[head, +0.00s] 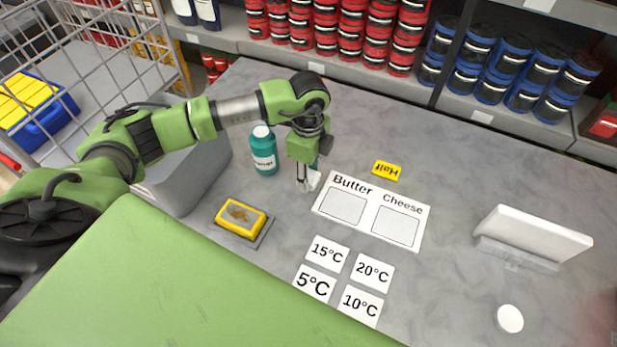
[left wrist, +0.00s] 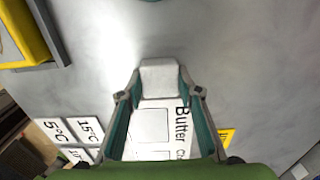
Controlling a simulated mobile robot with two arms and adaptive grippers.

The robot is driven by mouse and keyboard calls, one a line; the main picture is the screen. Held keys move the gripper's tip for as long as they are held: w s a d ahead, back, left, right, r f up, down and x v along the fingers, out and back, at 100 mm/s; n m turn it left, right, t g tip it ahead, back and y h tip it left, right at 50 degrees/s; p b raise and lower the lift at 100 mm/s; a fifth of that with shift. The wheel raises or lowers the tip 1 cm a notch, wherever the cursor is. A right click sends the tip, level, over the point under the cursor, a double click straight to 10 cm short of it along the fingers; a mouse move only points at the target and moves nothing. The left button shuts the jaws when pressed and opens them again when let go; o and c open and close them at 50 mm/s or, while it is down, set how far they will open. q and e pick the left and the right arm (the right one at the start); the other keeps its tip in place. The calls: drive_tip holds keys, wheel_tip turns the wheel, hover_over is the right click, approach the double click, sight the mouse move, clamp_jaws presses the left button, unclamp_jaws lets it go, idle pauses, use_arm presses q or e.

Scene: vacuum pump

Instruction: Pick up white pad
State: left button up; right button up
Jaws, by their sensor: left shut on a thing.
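The white pad (left wrist: 160,78) sits between the two teal fingertips of my left gripper (left wrist: 160,94) in the left wrist view. The gripper is shut on it. In the head view my left gripper (head: 307,186) points down over the grey table, with the small white pad (head: 314,179) at its tips. It is just left of the Butter/Cheese card (head: 327,209). I cannot tell how far the pad is above the table. My right gripper is not in view.
A teal bottle (head: 263,152) stands just left of the gripper. A yellow block (head: 240,216) lies on a grey plate in front. Temperature cards (head: 327,252), a yellow Half tag (head: 387,171), a white stand (head: 532,237) and a white disc (head: 510,319) are on the table.

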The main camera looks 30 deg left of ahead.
sight(309, 176)
use_arm(q)
drive_tip(key=shift+r+b, duration=0.45)
drive_tip(key=shift+b, duration=0.05)
wheel_tip(309, 176, up, 2)
drive_tip(key=shift+r+b, duration=0.1)
drive_tip(key=shift+b, duration=0.6)
drive_tip(key=s+d+r+b, duration=0.3)
drive_tip(key=s+d+r, duration=0.3)
drive_tip(key=s+r, duration=0.4)
drive_tip(key=s, duration=0.2)
drive_tip(key=shift+s, duration=0.3)
drive_tip(key=shift+c, duration=0.8)
